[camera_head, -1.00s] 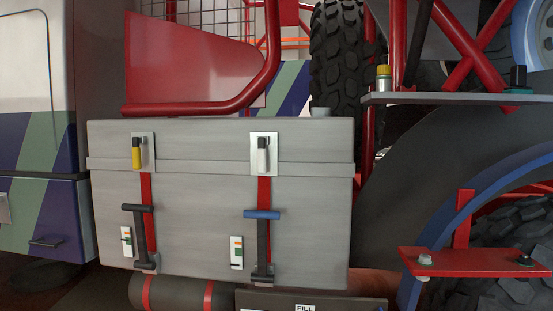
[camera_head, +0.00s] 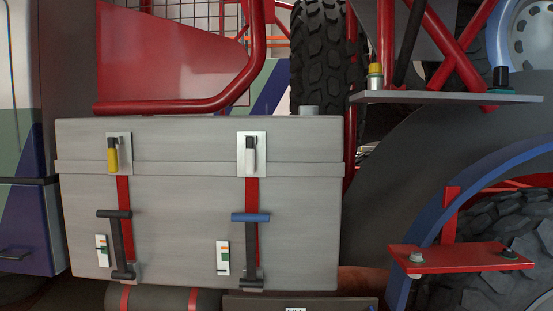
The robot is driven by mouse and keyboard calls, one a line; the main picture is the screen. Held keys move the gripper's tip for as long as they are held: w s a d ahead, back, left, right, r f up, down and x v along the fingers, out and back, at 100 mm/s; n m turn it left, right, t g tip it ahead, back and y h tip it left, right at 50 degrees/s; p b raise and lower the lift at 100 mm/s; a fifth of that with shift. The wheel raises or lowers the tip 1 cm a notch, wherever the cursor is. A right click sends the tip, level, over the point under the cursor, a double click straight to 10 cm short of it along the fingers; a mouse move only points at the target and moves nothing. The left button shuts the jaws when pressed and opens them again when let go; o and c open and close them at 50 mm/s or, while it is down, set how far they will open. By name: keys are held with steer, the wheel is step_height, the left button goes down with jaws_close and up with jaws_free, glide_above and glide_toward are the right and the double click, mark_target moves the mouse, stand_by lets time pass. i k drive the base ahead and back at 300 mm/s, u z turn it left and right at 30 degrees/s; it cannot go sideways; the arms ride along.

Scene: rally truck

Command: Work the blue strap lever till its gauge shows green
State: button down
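The blue strap lever (camera_head: 250,218) is a dark lever with a blue crossbar grip, on the right-hand red strap (camera_head: 251,192) of a grey box. It stands upright, its foot at a bracket low on the box front. Its gauge (camera_head: 223,258) is a small white plate just left of the lever, with orange and green marks; the pointer reading is too small to tell. A white-handled latch (camera_head: 249,154) sits at the top of the same strap. My gripper is not in view.
The grey box (camera_head: 190,222) also carries a left strap with a black-grip lever (camera_head: 116,232), a yellow latch (camera_head: 113,154) and its own gauge (camera_head: 102,250). A shelf (camera_head: 440,97) and a red step plate (camera_head: 455,258) jut out at right. A dark cylinder (camera_head: 150,298) lies below.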

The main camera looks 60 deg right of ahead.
mark_target(250, 219)
steer(key=z, duration=0.95)
steer(key=k, duration=1)
steer(key=i, duration=0.9)
